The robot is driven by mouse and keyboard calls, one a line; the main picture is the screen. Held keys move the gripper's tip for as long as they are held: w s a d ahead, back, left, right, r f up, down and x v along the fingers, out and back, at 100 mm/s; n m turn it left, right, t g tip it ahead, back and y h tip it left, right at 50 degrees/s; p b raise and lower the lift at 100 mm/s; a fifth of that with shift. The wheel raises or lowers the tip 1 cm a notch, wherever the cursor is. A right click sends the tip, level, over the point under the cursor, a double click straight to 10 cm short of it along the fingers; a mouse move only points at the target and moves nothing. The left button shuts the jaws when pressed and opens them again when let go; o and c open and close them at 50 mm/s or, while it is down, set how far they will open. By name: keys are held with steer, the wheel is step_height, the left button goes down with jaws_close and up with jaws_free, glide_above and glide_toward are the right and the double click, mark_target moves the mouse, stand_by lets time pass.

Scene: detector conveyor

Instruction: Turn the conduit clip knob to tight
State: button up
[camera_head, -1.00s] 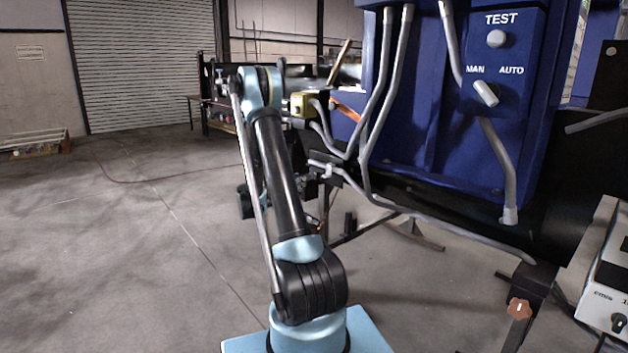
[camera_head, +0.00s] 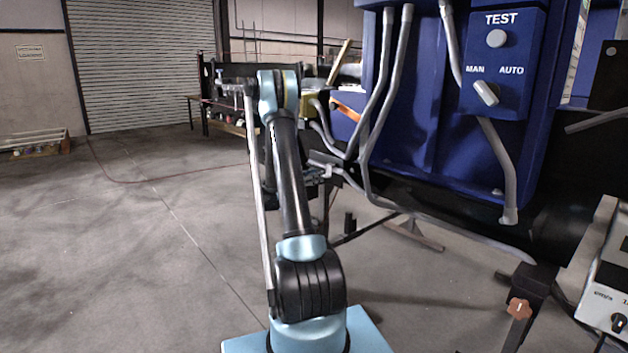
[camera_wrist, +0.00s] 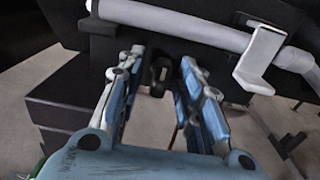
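In the wrist view, my gripper (camera_wrist: 161,62) is open, its two blue-and-grey fingers apart. A small dark part with an opening (camera_wrist: 158,78) shows between the fingers; I cannot tell whether it is the clip knob or whether the fingers touch it. A pale clip (camera_wrist: 262,60) sits on a light grey conduit (camera_wrist: 185,22) at the upper right of that view. In the head view, the grey conduit (camera_head: 440,222) runs below the blue cabinet, and my arm hides most of the gripper. No tight marking can be read.
The blue cabinet (camera_head: 420,120) carries a MAN/AUTO switch (camera_head: 486,93) and a TEST button (camera_head: 497,39). A brown knob (camera_head: 519,308) stands on a post at lower right, beside a white instrument box (camera_head: 607,285).

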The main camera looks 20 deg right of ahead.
jaws_close()
steer(key=shift+m, duration=0.3)
steer(key=shift+s+f+m, duration=0.1)
steer(key=shift+f+m, duration=0.05)
steer(key=shift+m, duration=4.2)
steer(key=shift+s+f+m, duration=0.1)
steer(key=shift+m, duration=4.25)
jaws_free()
